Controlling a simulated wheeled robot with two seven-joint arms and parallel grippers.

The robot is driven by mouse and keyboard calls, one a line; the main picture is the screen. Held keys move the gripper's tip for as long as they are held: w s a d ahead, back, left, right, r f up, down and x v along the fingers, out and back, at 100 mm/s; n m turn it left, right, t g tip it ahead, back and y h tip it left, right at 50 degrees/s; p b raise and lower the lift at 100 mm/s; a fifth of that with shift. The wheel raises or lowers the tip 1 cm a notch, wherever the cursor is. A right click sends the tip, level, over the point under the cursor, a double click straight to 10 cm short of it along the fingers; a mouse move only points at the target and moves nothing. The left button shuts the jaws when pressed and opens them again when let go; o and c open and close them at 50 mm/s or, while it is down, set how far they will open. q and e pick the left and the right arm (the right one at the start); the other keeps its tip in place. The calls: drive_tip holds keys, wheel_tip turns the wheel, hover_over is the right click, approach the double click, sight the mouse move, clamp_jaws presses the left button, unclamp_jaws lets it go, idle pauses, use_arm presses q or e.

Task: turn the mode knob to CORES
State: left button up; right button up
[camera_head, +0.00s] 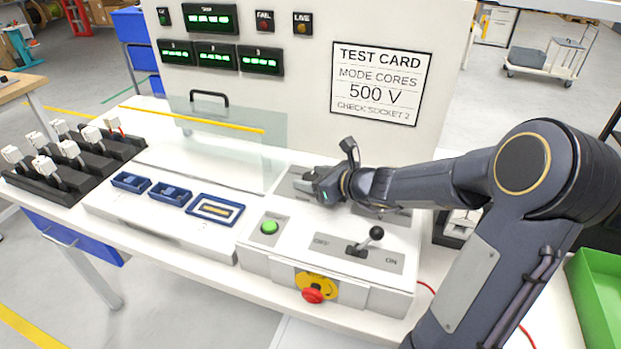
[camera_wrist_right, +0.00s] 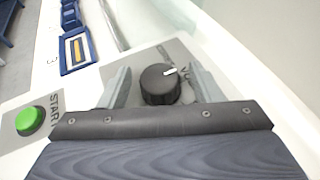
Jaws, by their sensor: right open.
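The mode knob (camera_wrist_right: 160,85) is black and round with a white pointer mark, on a grey plate in the right wrist view. The mark points toward the upper right of that view; the plate's lettering is mostly hidden. My right gripper (camera_wrist_right: 162,88) is open, with one grey finger on each side of the knob and small gaps visible. In the head view my right gripper (camera_head: 312,182) covers the knob on the white console (camera_head: 262,258). The test card (camera_head: 381,84) reads "MODE CORES", "500 V" and "CHECK SOCKET 2". My left gripper is not in view.
A green START button (camera_head: 269,227), a black-balled lever (camera_head: 375,233) and a red stop button (camera_head: 312,295) are on the console near my right arm. A clear guard (camera_head: 225,140) stands behind the blue sockets (camera_head: 171,192). Black-based plugs (camera_head: 70,150) stand at left.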

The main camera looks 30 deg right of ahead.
drive_tip(key=shift+w+a+f, duration=0.15)
drive_tip(key=shift+w, duration=0.25)
drive_tip(key=c, duration=1)
drive_tip(key=shift+p, duration=0.5)
drive_tip(key=n+g+y+p, duration=0.1)
drive_tip(key=n+y+p, duration=0.1)
drive_tip(key=p, duration=0.1)
drive_tip(key=n+g+y+p, duration=0.1)
drive_tip(key=n+y+p, duration=0.1)
drive_tip(key=p, duration=0.1)
drive_tip(key=shift+r+n+g+y, duration=0.2)
drive_tip(key=shift+n+g+y, duration=0.1)
drive_tip(key=shift+f+n+g+y+p, duration=0.1)
drive_tip(key=shift+n+g+y+p, duration=0.6)
drive_tip(key=shift+n+g+p, duration=0.15)
drive_tip(key=shift+f+n+g+y+p, duration=0.1)
drive_tip(key=shift+n+g+y+p, duration=0.35)
drive_tip(key=shift+n+g+y, duration=1.05)
drive_tip(key=shift+n+g, duration=1.25)
